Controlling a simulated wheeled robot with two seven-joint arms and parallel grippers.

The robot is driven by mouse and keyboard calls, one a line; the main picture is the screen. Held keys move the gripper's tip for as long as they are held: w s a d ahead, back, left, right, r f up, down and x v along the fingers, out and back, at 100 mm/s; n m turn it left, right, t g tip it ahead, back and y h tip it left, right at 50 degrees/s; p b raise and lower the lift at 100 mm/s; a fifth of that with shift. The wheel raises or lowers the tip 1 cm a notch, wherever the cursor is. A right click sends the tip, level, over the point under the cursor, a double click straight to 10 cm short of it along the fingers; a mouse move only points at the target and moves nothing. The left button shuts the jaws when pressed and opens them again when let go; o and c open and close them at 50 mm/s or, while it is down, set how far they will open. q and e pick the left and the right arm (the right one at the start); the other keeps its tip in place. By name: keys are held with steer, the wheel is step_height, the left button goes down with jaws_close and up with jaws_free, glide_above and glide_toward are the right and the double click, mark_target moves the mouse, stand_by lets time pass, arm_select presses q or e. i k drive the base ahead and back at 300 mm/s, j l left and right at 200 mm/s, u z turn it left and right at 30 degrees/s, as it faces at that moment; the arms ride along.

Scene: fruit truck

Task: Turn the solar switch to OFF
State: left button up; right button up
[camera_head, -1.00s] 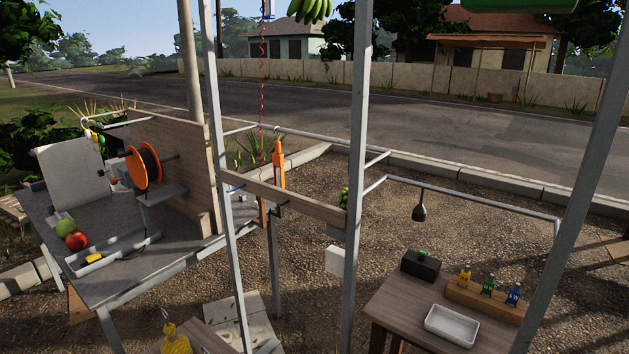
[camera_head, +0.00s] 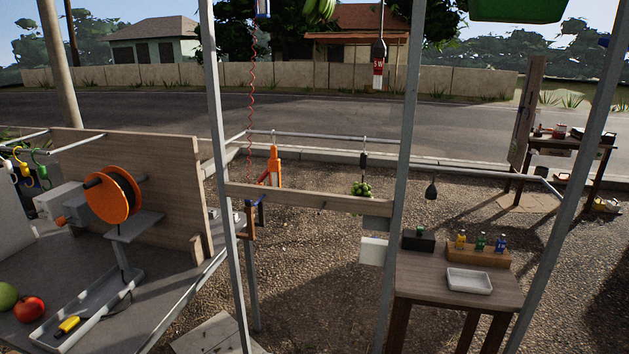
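I cannot make out a switch labelled solar in the head view. A white box (camera_head: 373,251) is fixed low on the middle grey post, with a smaller grey box (camera_head: 377,222) just above it. A black box (camera_head: 418,240) with a small green part on top sits on the wooden table at the right. No knob position or OFF marking is readable on any of these. Neither of my grippers is in view.
Grey posts (camera_head: 403,150) and a wooden crossbar (camera_head: 310,196) stand before me. The wooden table (camera_head: 425,275) holds a white tray (camera_head: 469,281) and small bottles (camera_head: 480,242). A workbench with an orange reel (camera_head: 107,198) is at left. Gravel lies between.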

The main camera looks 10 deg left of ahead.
mark_target(33, 214)
steer(key=j+z, duration=0.3)
steer(key=j, duration=0.5)
steer(key=u, duration=0.45)
steer(key=i+u, duration=0.15)
steer(key=u, duration=0.75)
steer(key=i+u, duration=0.15)
steer(key=u, duration=0.75)
steer(key=i+l, duration=0.05)
